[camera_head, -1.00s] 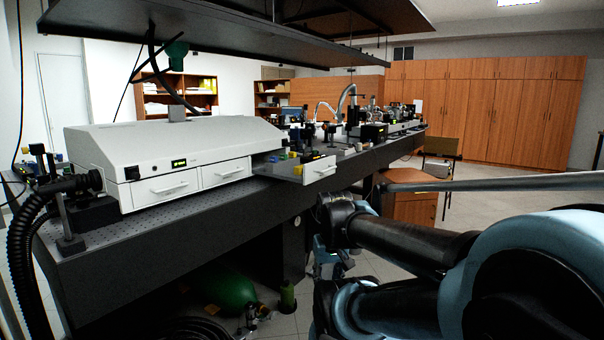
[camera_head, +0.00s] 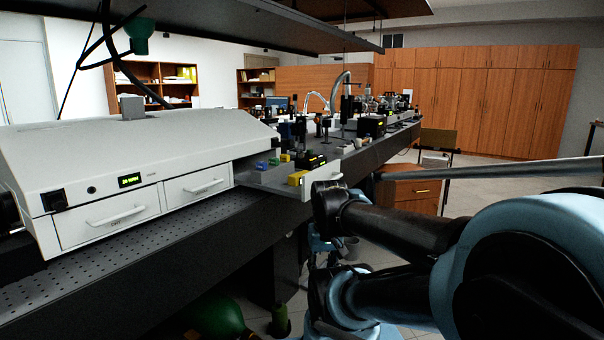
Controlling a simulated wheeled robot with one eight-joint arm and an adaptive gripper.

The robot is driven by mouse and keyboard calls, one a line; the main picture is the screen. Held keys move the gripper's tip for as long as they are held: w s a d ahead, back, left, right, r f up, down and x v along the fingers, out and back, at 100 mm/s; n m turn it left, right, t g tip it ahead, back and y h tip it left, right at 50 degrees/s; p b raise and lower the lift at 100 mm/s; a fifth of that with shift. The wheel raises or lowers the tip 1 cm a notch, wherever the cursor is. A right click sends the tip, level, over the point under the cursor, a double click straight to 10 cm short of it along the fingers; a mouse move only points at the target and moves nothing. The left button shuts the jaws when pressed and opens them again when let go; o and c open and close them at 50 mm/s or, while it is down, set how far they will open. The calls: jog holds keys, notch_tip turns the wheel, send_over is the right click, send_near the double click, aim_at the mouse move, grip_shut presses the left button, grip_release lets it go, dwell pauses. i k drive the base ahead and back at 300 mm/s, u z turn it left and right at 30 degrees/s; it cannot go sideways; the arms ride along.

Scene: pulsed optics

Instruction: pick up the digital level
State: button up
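I cannot make out the digital level for certain. A small black box with a lit yellowish display (camera_head: 311,162) sits on the optical table, right of the large white housing; it is too small to identify. My arm reaches in from the right, with its dark links beside the table's near side. My gripper's fingers do not show; the far end of the arm is hidden behind its own links.
The white laser housing (camera_head: 125,165) with drawers fills the near left of the perforated optical table (camera_head: 150,255). Small coloured blocks and optical mounts stand beyond it. A shelf (camera_head: 250,30) hangs overhead.

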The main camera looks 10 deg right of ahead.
aim_at(296, 179)
jog(key=u, duration=0.05)
jog(key=i, duration=0.15)
jog(key=z, duration=0.65)
jog(key=k, duration=1.6)
jog(key=u, duration=0.4)
jog(key=i, duration=1)
jog(key=z, duration=0.05)
